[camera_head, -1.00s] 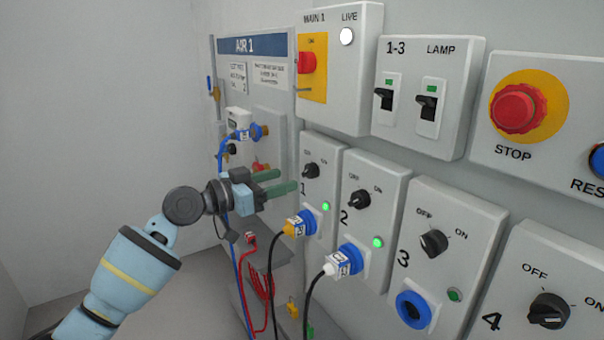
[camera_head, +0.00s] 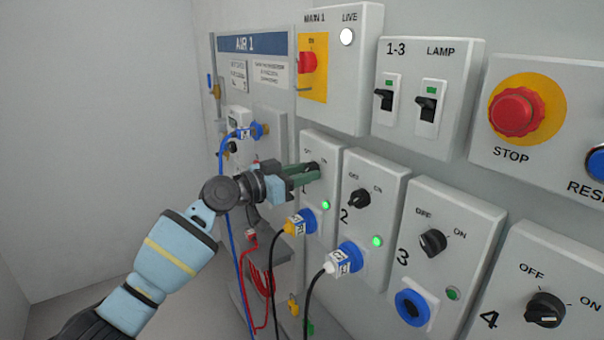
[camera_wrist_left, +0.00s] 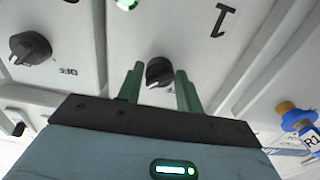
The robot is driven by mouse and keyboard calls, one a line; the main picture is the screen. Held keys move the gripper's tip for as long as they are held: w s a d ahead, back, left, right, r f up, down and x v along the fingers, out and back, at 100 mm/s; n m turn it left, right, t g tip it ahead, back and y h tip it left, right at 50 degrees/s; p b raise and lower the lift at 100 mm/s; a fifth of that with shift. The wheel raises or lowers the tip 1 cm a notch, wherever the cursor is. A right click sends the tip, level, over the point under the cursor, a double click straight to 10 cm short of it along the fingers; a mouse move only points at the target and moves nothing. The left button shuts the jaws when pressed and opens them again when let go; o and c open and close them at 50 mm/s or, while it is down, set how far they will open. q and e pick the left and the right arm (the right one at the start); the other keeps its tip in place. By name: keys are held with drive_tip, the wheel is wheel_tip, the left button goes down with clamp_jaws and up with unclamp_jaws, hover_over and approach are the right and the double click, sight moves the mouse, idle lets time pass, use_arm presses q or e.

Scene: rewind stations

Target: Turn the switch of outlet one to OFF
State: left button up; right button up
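Outlet one (camera_head: 318,225) is a pale panel with a black rotary switch, a lit green lamp (camera_head: 325,205) and a blue socket with a yellow plug (camera_head: 298,222). My left gripper (camera_head: 312,172) is at its switch, and its green fingers partly hide the knob in the head view. In the left wrist view the black switch knob (camera_wrist_left: 158,72) shows between the tips of the two open fingers (camera_wrist_left: 160,82), with a gap on each side. I cannot tell how deep the fingers reach around it. My right gripper is not in view.
Outlet two (camera_head: 372,205) stands close to the right, with a lit green lamp and a white plug. Outlets three and four are further right. The MAIN 1 box (camera_head: 340,70) is above. Cables hang below, and the AIR 1 panel (camera_head: 250,90) is behind the arm.

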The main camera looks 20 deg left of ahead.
use_arm(q)
drive_tip(key=c, duration=0.5)
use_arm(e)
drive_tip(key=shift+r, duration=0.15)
use_arm(q)
drive_tip(key=n+p, duration=0.1)
drive_tip(key=n, duration=0.3)
drive_tip(key=shift+r+n, duration=0.15)
drive_tip(key=shift+n, duration=0.25)
drive_tip(key=n+p, duration=0.1)
drive_tip(key=n, duration=0.2)
drive_tip(key=shift+n+p, duration=0.3)
drive_tip(key=shift+p, duration=0.1)
drive_tip(key=n+p, duration=0.2)
drive_tip(key=n, duration=0.4)
drive_tip(key=shift+r, duration=0.1)
drive_tip(key=shift+n+p, duration=0.8)
drive_tip(key=shift+n, duration=1)
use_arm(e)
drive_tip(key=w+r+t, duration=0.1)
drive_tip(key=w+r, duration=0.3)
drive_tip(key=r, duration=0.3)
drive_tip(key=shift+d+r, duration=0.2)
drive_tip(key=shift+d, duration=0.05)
use_arm(q)
drive_tip(key=shift+f, duration=0.2)
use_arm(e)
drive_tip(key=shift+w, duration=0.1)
